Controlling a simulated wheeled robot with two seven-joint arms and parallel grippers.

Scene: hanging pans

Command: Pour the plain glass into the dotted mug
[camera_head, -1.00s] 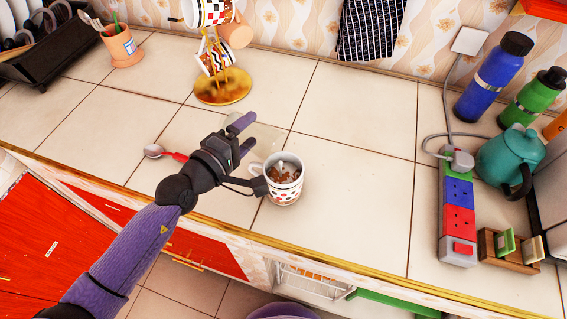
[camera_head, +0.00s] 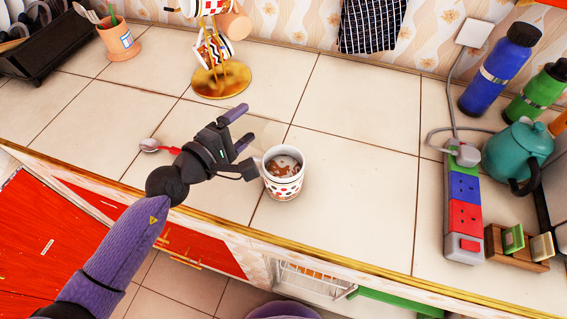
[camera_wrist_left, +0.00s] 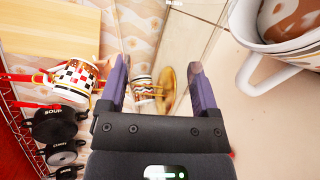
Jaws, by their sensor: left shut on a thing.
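The dotted mug (camera_head: 284,185) stands upright on the counter, white with red and dark dots, its handle toward my gripper. Brown and whitish contents show inside it. It also shows at the upper right of the left wrist view (camera_wrist_left: 284,62). My left gripper (camera_head: 243,128) is just left of and above the mug, its fingers shut on the plain glass (camera_head: 264,136). The glass is clear and very faint, so its tilt and contents are hard to make out. In the left wrist view the fingers (camera_wrist_left: 160,85) stand apart with the see-through glass between them. My right gripper is not in view.
A red-handled spoon (camera_head: 152,146) lies left behind my wrist. A gold mug stand (camera_head: 222,82) with hanging mugs is at the back. A power strip (camera_head: 464,215), teal teapot (camera_head: 515,152) and bottles (camera_head: 497,72) are at the right. The counter right of the mug is clear.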

